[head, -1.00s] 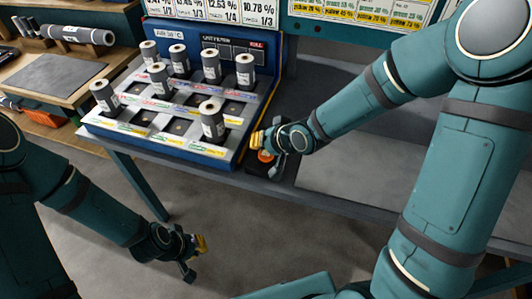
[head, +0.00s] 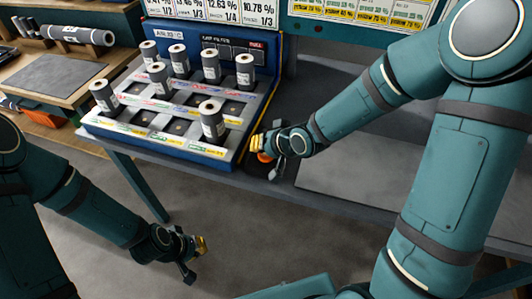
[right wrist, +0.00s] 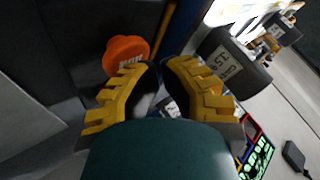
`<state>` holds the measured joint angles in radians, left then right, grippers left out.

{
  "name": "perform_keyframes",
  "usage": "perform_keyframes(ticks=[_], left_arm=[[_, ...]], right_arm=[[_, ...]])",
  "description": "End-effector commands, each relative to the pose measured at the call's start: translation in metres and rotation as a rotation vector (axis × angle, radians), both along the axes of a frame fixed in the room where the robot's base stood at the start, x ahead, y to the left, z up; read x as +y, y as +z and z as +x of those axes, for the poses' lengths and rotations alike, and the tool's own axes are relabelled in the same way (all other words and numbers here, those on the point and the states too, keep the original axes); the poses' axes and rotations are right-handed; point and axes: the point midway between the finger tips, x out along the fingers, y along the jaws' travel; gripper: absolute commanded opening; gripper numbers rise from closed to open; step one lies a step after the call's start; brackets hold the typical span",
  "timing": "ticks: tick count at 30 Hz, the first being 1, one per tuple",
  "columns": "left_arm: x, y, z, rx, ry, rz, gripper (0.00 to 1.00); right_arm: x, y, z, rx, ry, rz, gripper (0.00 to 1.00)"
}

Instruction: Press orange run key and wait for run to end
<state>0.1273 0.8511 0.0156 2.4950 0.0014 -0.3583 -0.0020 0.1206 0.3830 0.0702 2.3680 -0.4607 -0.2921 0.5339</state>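The orange run key (head: 264,157) sits on a dark base at the right front corner of the blue rack unit (head: 268,75). In the right wrist view the key (right wrist: 125,52) is a round orange cap just beyond the left finger, not between the fingers. My right gripper (head: 257,143) hangs right over the key and partly hides it. Its yellow fingertips (right wrist: 161,65) are close together with nothing held; I cannot tell whether they touch the key. My left gripper (head: 201,245) hangs low over the floor, well away from the unit; its finger gap is unclear.
Several grey rolls (head: 211,66) stand in the unit's slots, with some slots empty. The bench (head: 330,180) is clear to the right of the key. A side table with a grey mat (head: 58,75) and a lying cylinder (head: 88,35) is at the left.

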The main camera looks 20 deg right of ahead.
Motion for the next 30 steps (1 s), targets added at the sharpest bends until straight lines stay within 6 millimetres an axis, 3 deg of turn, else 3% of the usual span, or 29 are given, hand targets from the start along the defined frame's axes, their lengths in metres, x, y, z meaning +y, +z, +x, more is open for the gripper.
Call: perform_keyframes(ticks=[30], left_arm=[[0.0000,0.0001,0.0000,0.000,0.000,0.000,0.00]], right_arm=[[0.0001,-0.0086,-0.0007,0.003,0.000,0.000,0.00]])
